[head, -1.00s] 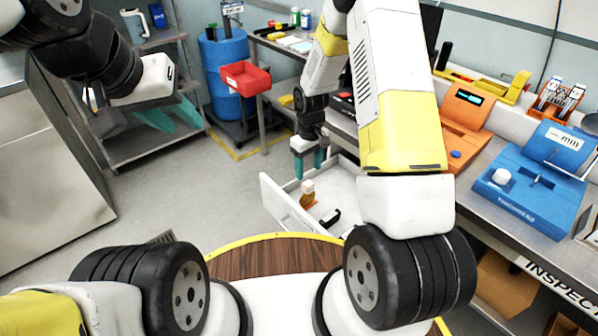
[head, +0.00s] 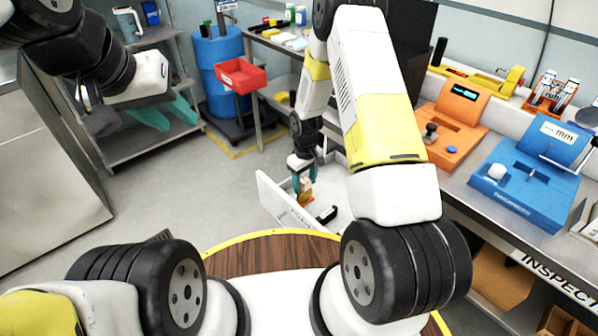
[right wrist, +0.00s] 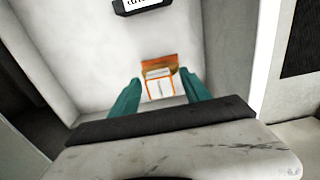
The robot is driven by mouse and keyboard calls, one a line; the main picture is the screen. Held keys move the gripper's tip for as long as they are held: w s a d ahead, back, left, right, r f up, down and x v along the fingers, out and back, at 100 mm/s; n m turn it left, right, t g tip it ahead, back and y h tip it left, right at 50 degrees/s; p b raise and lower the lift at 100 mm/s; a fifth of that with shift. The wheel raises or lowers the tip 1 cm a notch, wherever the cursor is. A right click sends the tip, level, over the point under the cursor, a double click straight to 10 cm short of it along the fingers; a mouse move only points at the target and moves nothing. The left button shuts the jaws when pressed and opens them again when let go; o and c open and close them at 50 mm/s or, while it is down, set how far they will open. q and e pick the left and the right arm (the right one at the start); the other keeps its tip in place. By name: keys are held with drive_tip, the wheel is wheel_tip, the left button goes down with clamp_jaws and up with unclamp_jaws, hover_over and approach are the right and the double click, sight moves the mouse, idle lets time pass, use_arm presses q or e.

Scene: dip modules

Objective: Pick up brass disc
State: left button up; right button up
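A small orange-brown item (head: 306,198) with a pale face lies in an open white drawer (head: 281,203). In the right wrist view the orange-brown item (right wrist: 159,65) shows a brownish top and a white, orange-edged part below. I cannot make out a distinct round brass disc. My right gripper (head: 303,184) points down into the drawer, just over this item. Its teal fingers also show in the right wrist view (right wrist: 160,82), apart on either side of the item, with no clear contact. My left gripper (head: 166,114) is open and empty, at the upper left.
A black item with a white label (head: 327,214) lies in the drawer near the gripper. The drawer walls stand close around my right gripper. The bench at the right holds an orange device (head: 450,118) and a blue device (head: 528,175). A red bin (head: 243,76) stands behind.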

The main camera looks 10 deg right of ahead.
clamp_jaws()
idle(1.2)
